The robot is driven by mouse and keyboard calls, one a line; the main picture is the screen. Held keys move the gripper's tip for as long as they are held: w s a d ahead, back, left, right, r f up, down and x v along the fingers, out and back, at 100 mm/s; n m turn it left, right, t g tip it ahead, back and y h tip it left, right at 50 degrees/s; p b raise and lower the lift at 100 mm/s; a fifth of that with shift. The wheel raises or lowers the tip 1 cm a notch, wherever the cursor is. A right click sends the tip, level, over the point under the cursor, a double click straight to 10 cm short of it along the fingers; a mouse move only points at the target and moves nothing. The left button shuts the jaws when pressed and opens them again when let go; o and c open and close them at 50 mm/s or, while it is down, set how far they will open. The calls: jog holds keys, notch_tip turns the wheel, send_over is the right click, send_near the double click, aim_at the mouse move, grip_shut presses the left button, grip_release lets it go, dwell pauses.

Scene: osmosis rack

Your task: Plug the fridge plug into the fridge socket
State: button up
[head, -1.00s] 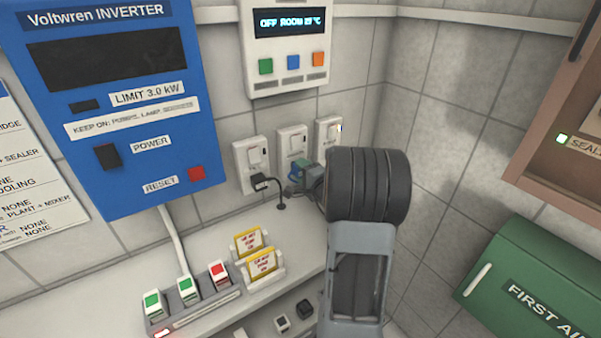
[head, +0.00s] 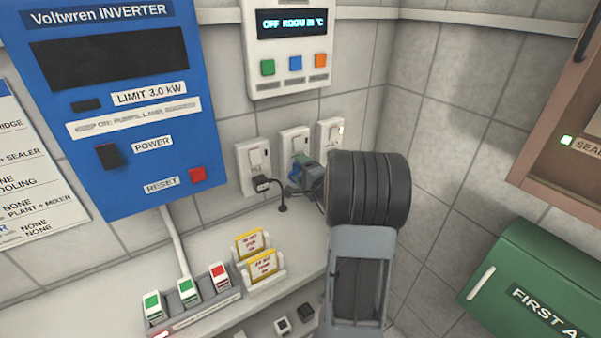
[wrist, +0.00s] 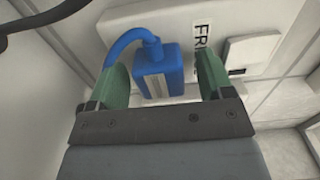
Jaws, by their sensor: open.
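The blue fridge plug (wrist: 158,70), with its blue cable curving up and left, is against the white fridge socket plate (wrist: 135,22), whose label reads "FRI" before it is cut off. My gripper (wrist: 170,78) is open, with one green finger on each side of the plug. The left finger is very close to the plug; a clear gap shows at the right finger. In the head view my gripper (head: 303,172) is at the middle wall socket (head: 293,141), mostly hidden behind my arm. How deep the plug sits cannot be seen.
A left socket (head: 252,157) holds a black plug (head: 262,183) with a black cable. A right socket (head: 330,131) is partly behind my arm. Below are a shelf with card holders (head: 262,266) and a switch strip (head: 188,292). A green first aid box (head: 530,285) is at right.

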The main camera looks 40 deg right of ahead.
jog(key=s+b, duration=0.1)
jog(key=s, duration=1.2)
jog(key=shift+s+a+b, duration=0.35)
jog(key=shift+s+a, duration=0.05)
